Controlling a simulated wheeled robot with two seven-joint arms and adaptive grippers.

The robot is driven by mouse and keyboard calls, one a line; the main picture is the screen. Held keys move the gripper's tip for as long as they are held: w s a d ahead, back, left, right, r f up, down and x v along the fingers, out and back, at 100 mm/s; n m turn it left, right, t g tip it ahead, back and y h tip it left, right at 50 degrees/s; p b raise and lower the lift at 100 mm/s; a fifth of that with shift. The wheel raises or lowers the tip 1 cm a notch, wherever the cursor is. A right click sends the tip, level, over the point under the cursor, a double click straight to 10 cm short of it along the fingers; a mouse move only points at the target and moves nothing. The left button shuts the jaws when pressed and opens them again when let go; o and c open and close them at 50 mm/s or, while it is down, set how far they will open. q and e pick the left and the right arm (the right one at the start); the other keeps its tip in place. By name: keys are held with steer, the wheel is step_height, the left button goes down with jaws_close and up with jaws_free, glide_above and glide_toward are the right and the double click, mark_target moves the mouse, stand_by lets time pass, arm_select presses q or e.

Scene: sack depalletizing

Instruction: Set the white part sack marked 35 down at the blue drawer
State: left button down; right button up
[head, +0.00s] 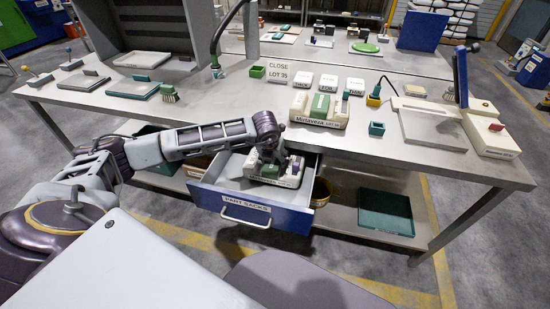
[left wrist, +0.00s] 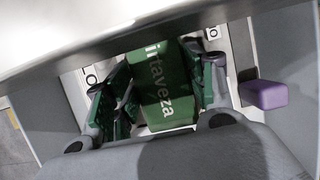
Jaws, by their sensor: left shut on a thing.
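The blue drawer (head: 268,215), labelled PART SACKS, is pulled out from under the workbench. A white sack (head: 288,181) with a green middle is inside the drawer's outline; I cannot read a 35 on it, nor tell whether it touches the drawer floor. My left gripper (head: 268,157) reaches down into the drawer from above, shut on this sack. In the left wrist view the gripper (left wrist: 160,95) has dark green pads on both sides of the sack's green band (left wrist: 164,90), lettered "irtaveza". A purple block (left wrist: 264,94) is at its right. My right gripper is out of view.
A similar white and green sack (head: 302,104) lettered Mirtaveza stands on the bench (head: 215,112) above the drawer. A sign (head: 278,72) reads CLOSE LOT 35. A teal tray (head: 385,212) lies on the lower shelf, right of the drawer. The bench edge overhangs the drawer's back.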

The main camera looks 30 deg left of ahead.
arm_select(q)
steer(key=shift+w+a, duration=0.2)
steer(key=shift+w, duration=0.7)
steer(key=shift+s+f, duration=0.15)
steer(key=shift+f, duration=0.4)
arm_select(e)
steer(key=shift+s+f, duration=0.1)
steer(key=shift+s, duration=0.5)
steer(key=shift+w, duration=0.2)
arm_select(q)
steer(key=shift+f, duration=0.1)
steer(key=c, duration=1)
jaws_free()
steer(key=shift+f, duration=0.1)
steer(key=o, duration=0.5)
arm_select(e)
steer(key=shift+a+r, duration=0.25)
